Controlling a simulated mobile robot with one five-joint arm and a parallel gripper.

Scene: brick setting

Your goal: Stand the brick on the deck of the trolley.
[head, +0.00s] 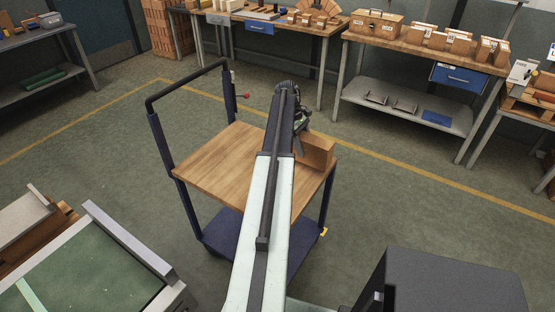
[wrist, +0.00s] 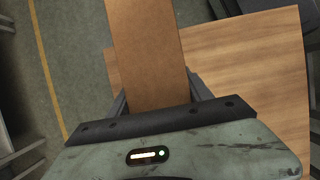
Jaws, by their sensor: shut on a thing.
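The brick (head: 319,150) is a plain orange-brown block at the far right part of the trolley's wooden deck (head: 215,165). My gripper (head: 302,140) is shut on the brick, and my arm hides part of both. In the wrist view the brick (wrist: 145,50) runs up from between the two dark fingers (wrist: 158,98) and out of the top of the picture. The deck (wrist: 245,65) shows to the right of the brick, with a narrow strip to its left. I cannot tell whether the brick touches the deck.
The trolley's dark push handle (head: 190,85) rises at the deck's left. A lower dark shelf (head: 222,232) is under the deck. Workbenches with bricks and boxes (head: 425,50) line the back. The deck's left part is clear.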

